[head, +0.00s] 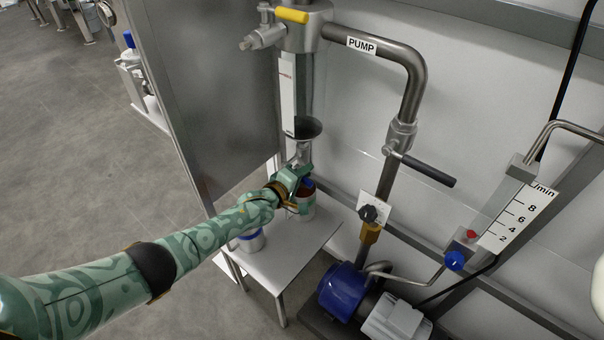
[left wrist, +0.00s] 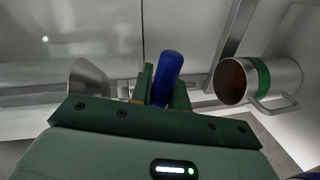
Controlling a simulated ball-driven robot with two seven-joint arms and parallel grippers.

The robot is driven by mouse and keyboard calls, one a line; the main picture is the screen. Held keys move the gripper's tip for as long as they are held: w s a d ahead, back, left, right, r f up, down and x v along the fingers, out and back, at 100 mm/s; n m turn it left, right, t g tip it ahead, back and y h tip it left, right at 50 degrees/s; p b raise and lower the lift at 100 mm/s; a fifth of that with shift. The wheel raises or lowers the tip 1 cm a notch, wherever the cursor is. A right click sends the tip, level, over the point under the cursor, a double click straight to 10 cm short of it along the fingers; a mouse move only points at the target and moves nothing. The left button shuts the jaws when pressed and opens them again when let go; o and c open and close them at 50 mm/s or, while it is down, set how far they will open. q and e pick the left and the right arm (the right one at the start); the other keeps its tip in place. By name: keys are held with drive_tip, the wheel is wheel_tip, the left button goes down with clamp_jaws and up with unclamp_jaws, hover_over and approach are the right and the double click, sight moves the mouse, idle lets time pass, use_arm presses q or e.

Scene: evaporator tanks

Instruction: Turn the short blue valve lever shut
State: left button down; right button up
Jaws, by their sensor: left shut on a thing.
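The short blue valve lever (left wrist: 168,72) stands upright between the fingers of my left gripper (left wrist: 163,96) in the left wrist view. The gripper is shut on it. In the head view my left gripper (head: 298,179) is at the outlet below the glass column, and only a small blue bit of the lever (head: 308,183) shows beside the fingers. The valve body is mostly hidden behind the gripper. My right gripper is not in view.
A metal jug with a green band (left wrist: 264,80) is close right of the gripper in the left wrist view. A blue-banded jug (head: 251,241) stands on the small white table (head: 285,262). A black-handled lever (head: 430,170) sticks out from the pump pipe (head: 411,90). A blue pump (head: 341,291) sits low.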

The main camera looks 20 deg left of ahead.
use_arm(q)
drive_tip(key=shift+r+n+h, duration=0.3)
drive_tip(key=shift+r+n, duration=0.15)
drive_tip(key=shift+n, duration=0.45)
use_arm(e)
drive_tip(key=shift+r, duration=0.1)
use_arm(q)
drive_tip(key=c, duration=1.3)
unclamp_jaws()
drive_tip(key=shift+c, duration=0.2)
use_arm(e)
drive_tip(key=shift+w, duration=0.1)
use_arm(q)
drive_tip(key=shift+s+r, duration=0.1)
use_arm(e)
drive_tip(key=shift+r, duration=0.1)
